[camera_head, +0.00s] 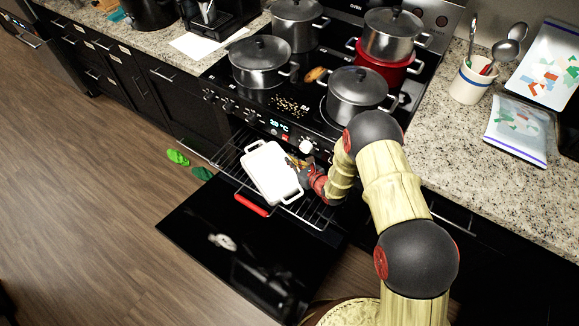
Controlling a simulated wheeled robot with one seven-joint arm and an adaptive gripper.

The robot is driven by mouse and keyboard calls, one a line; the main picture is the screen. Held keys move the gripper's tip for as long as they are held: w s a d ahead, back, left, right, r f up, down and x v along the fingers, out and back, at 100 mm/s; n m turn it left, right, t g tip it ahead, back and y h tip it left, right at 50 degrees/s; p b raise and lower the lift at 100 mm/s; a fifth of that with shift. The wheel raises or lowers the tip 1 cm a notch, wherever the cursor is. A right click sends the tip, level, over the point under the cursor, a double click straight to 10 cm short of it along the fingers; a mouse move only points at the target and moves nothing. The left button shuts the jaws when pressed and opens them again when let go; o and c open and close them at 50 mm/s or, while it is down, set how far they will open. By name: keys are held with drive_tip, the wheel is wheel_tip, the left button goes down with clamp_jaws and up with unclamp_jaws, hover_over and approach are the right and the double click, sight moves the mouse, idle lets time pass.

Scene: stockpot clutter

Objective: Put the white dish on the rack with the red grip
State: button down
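The white dish (268,170) is a rectangular dish with a handle at its lower right end. It lies over the pulled-out wire rack (228,158), which shows on both sides of it. I cannot tell whether the dish rests fully on the wires or is slightly above them. The red grip (251,205) is on the rack's front edge, just left of the dish. My gripper (301,170) is at the dish's right side, close to or touching its edge. Its fingers are small and partly hidden, so I cannot tell whether they are open or shut.
The black oven door (250,250) is folded down below the rack. Several lidded pots crowd the stovetop, including a grey pot (357,92) near my arm. A utensil crock (470,82) stands on the right counter. Green items (178,157) lie on the floor at left.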

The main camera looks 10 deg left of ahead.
drive_tip(key=shift+w+a+f+b, duration=0.2)
drive_tip(key=shift+f+b, duration=0.1)
drive_tip(key=shift+f, duration=0.7)
drive_tip(key=shift+w+a+f+b, duration=0.1)
drive_tip(key=shift+w+f+b, duration=0.15)
drive_tip(key=shift+f, duration=0.7)
drive_tip(key=shift+s, duration=0.1)
drive_tip(key=shift+f, duration=0.2)
drive_tip(key=c, duration=2)
unclamp_jaws()
drive_tip(key=shift+c, duration=0.2)
drive_tip(key=shift+r, duration=0.15)
drive_tip(key=shift+s+d+r, duration=0.15)
drive_tip(key=shift+d, duration=0.05)
drive_tip(key=p+v, duration=0.3)
drive_tip(key=v, duration=0.8)
drive_tip(key=shift+s+d+r, duration=0.1)
drive_tip(key=shift+s+d, duration=0.05)
drive_tip(key=shift+s, duration=0.05)
